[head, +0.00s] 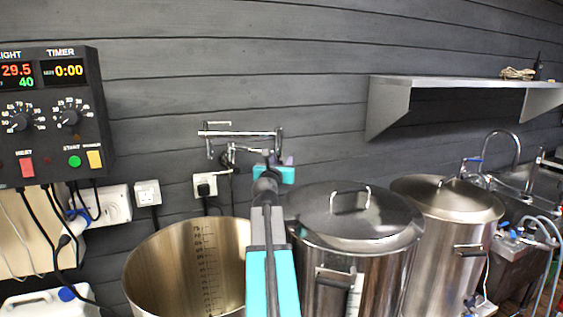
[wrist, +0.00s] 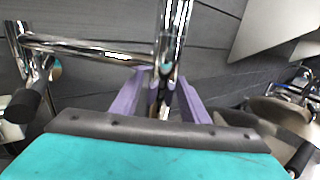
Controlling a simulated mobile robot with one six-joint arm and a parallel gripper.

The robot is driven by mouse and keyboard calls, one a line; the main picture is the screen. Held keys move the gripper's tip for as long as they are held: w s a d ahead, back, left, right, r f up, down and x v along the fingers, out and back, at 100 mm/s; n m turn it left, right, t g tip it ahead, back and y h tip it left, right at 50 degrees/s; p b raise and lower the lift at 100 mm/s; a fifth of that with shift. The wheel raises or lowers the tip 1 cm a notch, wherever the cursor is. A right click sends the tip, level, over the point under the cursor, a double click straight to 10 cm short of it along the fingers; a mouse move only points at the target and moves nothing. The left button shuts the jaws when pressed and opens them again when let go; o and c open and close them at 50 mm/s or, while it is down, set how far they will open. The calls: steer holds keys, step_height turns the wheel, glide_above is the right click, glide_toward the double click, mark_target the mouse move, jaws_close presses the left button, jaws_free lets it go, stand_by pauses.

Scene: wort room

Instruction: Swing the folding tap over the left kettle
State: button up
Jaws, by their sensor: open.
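The chrome folding tap (head: 240,133) is fixed to the dark wall. Its jointed tubes are folded close to the wall, above and behind the right part of the left kettle (head: 150,262). That kettle is open, wide and steel, with a scale inside. My gripper (head: 281,160) is at the tap's right end. In the wrist view my gripper's purple fingers (wrist: 163,88) are apart, with an upright chrome tube of the tap (wrist: 173,40) between them. I cannot tell whether either finger touches the tube.
Two lidded kettles stand to the right: a middle one (head: 355,218) and a far right one (head: 450,200). A steel shelf (head: 450,84) juts from the wall at upper right, above a sink. A control box (head: 50,115) hangs at left over sockets and cables.

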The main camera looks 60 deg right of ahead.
steer(key=shift+c, duration=0.3)
jaws_close()
steer(key=p+x, duration=0.1)
steer(key=x, duration=0.1)
steer(key=shift+w+d+r, duration=0.15)
steer(key=shift+w+d, duration=0.05)
steer(key=shift+d, duration=0.05)
steer(key=shift+o, duration=0.3)
jaws_free()
steer(key=shift+w, duration=0.15)
